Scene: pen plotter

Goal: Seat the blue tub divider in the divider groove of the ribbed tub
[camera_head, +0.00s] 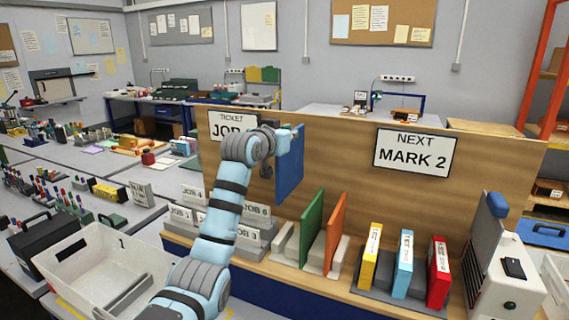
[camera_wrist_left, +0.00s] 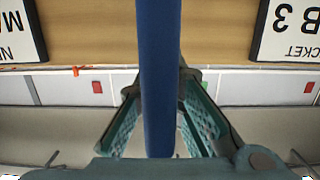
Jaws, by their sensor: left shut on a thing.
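The blue tub divider (camera_head: 289,172) is a flat upright panel, held in the air in front of the wooden backboard. My left gripper (camera_head: 271,158) is shut on it. In the left wrist view the divider (camera_wrist_left: 159,70) shows edge-on as a blue strip between the two fingers (camera_wrist_left: 158,100). A white tub (camera_head: 62,262) marked 1 stands at the lower left, well apart from the divider. A grey bar (camera_head: 130,292) lies along its floor; I cannot make out a groove. My arm hides part of the tub's right side. My right gripper is not in view.
A white rack (camera_head: 288,243) holds an upright green panel (camera_head: 312,228) and an orange panel (camera_head: 335,230). Yellow, blue and red binders (camera_head: 437,272) stand to the right, beside a white machine (camera_head: 497,265). The backboard (camera_head: 340,160) rises behind.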

